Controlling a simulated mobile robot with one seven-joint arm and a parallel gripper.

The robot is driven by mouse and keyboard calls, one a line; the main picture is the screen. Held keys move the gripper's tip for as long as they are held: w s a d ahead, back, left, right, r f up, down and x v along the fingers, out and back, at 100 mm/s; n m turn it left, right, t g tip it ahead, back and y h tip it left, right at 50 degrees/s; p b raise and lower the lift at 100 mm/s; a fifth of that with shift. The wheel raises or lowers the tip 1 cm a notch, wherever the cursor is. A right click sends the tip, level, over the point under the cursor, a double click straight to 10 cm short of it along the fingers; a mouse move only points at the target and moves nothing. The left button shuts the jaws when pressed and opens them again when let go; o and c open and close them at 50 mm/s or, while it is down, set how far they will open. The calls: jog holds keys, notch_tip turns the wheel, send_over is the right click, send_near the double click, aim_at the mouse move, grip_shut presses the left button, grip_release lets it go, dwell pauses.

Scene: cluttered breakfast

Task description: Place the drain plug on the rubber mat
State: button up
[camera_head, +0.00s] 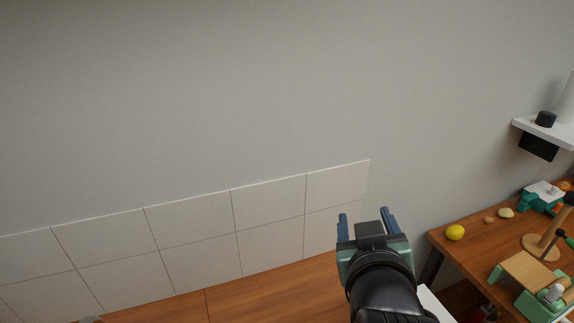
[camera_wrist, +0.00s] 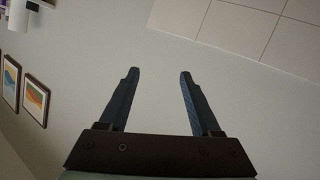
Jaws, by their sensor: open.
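My gripper (camera_head: 366,218) is raised in front of the wall in the head view, its two blue fingers apart with nothing between them. It also shows in the wrist view (camera_wrist: 157,72), open and empty against bare wall. I cannot make out the drain plug or the rubber mat in either view. A small black round object (camera_head: 546,119) sits on the white wall shelf (camera_head: 553,133) at the right; I cannot tell what it is.
A wooden counter (camera_head: 250,300) runs along the tiled wall (camera_head: 200,235). At the right, a wooden table (camera_head: 470,243) carries a yellow lemon-like thing (camera_head: 455,232), a wooden stand (camera_head: 541,248) and a green-and-wood piece (camera_head: 527,272). Framed pictures (camera_wrist: 36,99) hang on the wall.

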jog(key=s+a+r+t, duration=0.1)
jog(key=a+r+t, duration=0.2)
jog(key=r, duration=0.6)
jog(key=s+a+r+t, duration=0.1)
jog(key=a+r+t, duration=0.2)
jog(key=r, duration=0.6)
jog(key=s+a+r+t+y, duration=0.1)
jog(key=s+a+r+t, duration=0.1)
jog(key=r, duration=0.3)
jog(key=s+a+r+t, duration=0.2)
jog(key=s+r, duration=0.3)
jog(key=s+a+r+m+t+y, duration=0.1)
jog(key=s+a+r+t, duration=0.1)
jog(key=r, duration=0.4)
jog(key=shift+s+t+y, duration=0.3)
jog(key=shift+s+t, duration=0.3)
jog(key=shift+s, duration=0.05)
jog(key=shift+d, duration=0.1)
